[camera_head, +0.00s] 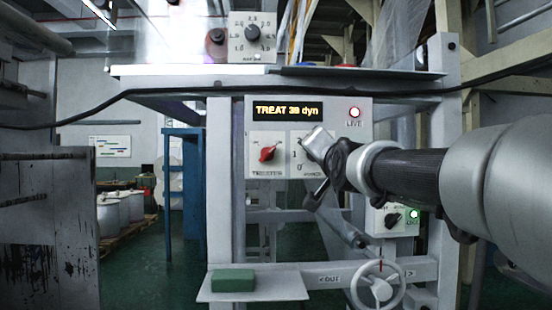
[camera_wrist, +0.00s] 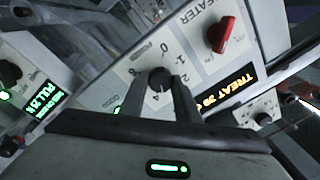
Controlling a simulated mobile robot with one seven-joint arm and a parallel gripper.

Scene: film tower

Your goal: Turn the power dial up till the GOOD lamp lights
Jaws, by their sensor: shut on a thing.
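The main panel (camera_head: 265,105) carries an orange display (camera_head: 287,110) that reads TREAT with a value in dyn, which looks like 38. The power dial plate (camera_head: 296,155) with its number marks is largely covered by my gripper (camera_head: 314,160). In the wrist view the dial's dark knob (camera_wrist: 160,79) sits between the two fingers of my gripper (camera_wrist: 161,84), which are shut on it. A red lamp (camera_head: 354,112) labelled LIVE is lit. In the wrist view a small green glow (camera_wrist: 117,110) shows near the dial; its label is unreadable. I cannot make out a GOOD label.
A red treater knob (camera_head: 267,154) is just left of the dial. A smaller box (camera_head: 385,220) at lower right has a black knob and a lit green lamp (camera_head: 413,214). A handwheel (camera_head: 378,288) and a shelf with a green block (camera_head: 233,281) are below. A black cable (camera_head: 180,92) crosses above.

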